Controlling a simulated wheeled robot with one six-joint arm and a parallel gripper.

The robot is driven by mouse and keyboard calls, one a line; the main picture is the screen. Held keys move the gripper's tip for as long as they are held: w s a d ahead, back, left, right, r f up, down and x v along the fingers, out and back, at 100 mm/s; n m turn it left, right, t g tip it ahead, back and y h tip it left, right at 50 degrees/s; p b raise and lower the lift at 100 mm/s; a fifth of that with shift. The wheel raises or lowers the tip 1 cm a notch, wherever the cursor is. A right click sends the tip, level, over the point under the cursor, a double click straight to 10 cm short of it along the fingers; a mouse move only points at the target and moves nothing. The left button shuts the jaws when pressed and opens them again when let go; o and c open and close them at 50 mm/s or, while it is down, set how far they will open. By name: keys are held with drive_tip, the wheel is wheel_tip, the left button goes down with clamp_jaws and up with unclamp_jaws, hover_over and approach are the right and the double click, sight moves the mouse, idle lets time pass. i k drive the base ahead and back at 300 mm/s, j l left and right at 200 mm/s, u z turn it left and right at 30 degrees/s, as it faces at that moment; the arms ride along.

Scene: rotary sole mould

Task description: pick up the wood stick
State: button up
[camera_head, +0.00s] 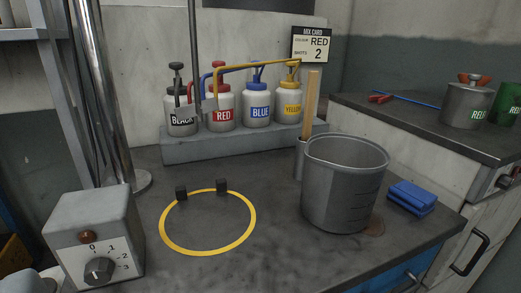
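The wood stick (311,103) is a flat, pale tan stick standing nearly upright behind the grey bucket. Its lower end is in a small grey holder (299,160) on the bench, partly hidden by the bucket. The upper part of the stick is clear to see and rises above the bucket's rim. I do not see my gripper in this view, so its state does not show.
The grey bucket (335,195) stands right in front of the holder. Pump bottles (257,108) stand on a ledge behind, left of the stick. A vertical rod with a paddle (196,104) hangs left. A blue sponge (412,197) lies right. The yellow ring (245,240) is empty.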

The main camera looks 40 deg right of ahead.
sight(310, 96)
drive_tip(key=z, duration=1.35)
